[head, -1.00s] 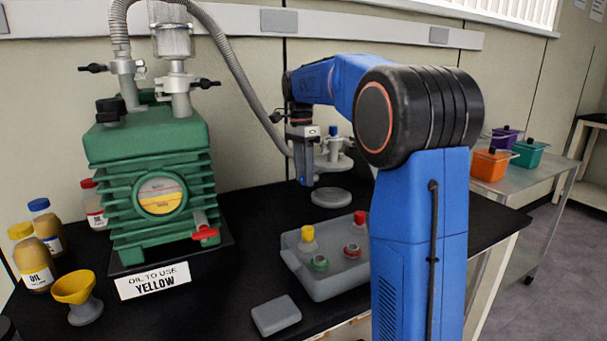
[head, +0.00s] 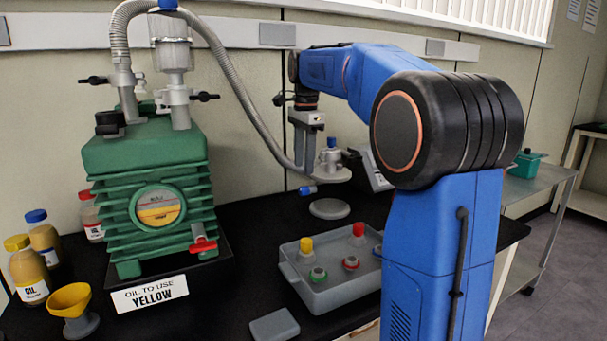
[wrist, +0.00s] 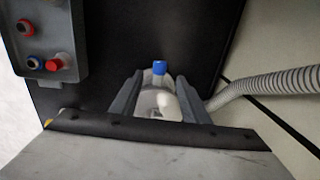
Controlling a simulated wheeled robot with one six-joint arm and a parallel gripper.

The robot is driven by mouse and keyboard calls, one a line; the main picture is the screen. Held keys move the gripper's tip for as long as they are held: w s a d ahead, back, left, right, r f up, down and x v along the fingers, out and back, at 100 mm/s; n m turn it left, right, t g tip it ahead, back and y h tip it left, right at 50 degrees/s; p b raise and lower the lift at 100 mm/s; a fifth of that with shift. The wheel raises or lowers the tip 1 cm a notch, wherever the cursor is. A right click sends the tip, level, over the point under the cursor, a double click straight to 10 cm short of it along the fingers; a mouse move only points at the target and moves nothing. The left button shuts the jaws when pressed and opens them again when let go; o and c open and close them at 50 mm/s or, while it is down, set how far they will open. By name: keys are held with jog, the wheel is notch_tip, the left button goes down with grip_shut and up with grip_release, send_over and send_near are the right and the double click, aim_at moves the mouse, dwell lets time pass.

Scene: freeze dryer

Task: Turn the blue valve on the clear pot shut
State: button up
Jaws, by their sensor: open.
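My gripper (head: 304,166) is open and points down beside a round grey plate (head: 332,175) above the bench. A small blue valve end (head: 307,189) shows just below the fingertips at the plate's left edge. A second blue knob (head: 332,142) tops a pale fitting on the plate. In the wrist view, a blue-tipped part (wrist: 159,67) and a pale rounded body (wrist: 160,103) show between the open fingers, apart from both. Which body is the clear pot is hard to tell. A clear cylinder (head: 173,52) on the green pump also has blue at its top.
The green pump (head: 145,160) stands left, with a grey hose (head: 240,95) arching to the plate. A grey tray (head: 325,285) with coloured connectors sits in front. Oil bottles (head: 30,270) and a yellow funnel (head: 70,300) stand far left. A grey disc (head: 329,209) lies below the plate.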

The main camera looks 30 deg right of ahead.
notch_tip(320, 180, up, 9)
send_over(300, 189)
jog(key=s+d, duration=0.1)
jog(key=shift+s+r, duration=0.15)
jog(key=shift+a, duration=0.1)
dwell(0.3)
jog(key=w+a+f+g+h, duration=0.1)
jog(key=w+a+h, duration=0.2)
jog(key=a+h, duration=0.35)
jog(key=shift+y, duration=0.95)
jog(key=x, duration=0.5)
jog(key=a+x, duration=0.1)
jog(key=x, duration=0.5)
jog(key=s+x, duration=0.1)
jog(key=x, duration=0.5)
jog(key=shift+a+f, duration=0.25)
jog(key=shift+f, duration=0.15)
